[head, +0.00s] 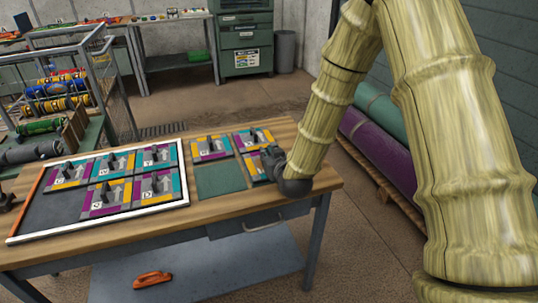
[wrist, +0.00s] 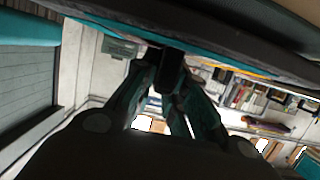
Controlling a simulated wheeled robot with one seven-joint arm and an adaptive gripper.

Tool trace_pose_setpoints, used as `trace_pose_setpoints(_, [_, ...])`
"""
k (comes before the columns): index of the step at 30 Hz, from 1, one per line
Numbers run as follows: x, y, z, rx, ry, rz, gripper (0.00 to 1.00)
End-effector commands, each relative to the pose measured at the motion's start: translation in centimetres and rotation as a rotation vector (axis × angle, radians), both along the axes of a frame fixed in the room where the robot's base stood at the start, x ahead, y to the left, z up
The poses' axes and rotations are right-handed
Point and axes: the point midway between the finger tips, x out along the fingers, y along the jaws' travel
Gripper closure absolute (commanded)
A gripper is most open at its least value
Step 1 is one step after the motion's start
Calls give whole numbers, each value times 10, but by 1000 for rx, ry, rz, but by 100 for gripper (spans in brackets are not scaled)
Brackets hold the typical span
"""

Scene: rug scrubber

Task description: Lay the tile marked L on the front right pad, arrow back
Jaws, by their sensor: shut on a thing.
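My gripper (head: 271,156) is low over the front right pad position and shut on the dark upright handle (wrist: 172,72) of a tile (head: 253,166). The tile shows yellow, purple and some teal at its left side; my gripper and wrist hide the rest, including its letter and arrow. In the wrist view the tile (wrist: 225,50) spans the top as a dark slab with a teal edge. It covers the front right pad, which I cannot see. I cannot tell whether the tile touches the pad or is slightly above it.
The front left pad (head: 219,178) is bare green. Tiles with upright handles lie at the back left (head: 210,149) and back right (head: 252,138). A white-and-orange-edged tray (head: 40,212) at left holds several tiles. The table's (head: 300,190) right edge is close to my wrist.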

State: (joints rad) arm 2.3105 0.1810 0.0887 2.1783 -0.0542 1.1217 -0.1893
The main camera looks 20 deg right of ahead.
Motion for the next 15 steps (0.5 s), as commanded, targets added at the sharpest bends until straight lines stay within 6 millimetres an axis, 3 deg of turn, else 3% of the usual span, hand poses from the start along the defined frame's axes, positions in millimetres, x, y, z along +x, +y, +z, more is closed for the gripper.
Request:
trace_pose_setpoints(7, [0, 0, -3, 0, -1, 0, 100])
trace_pose_setpoints(8, [0, 0, -3, 0, 0, 0, 82])
trace_pose_setpoints(11, [0, 0, -3, 0, 0, 0, 64])
trace_pose_setpoints(15, [0, 0, -3, 0, 0, 0, 64])
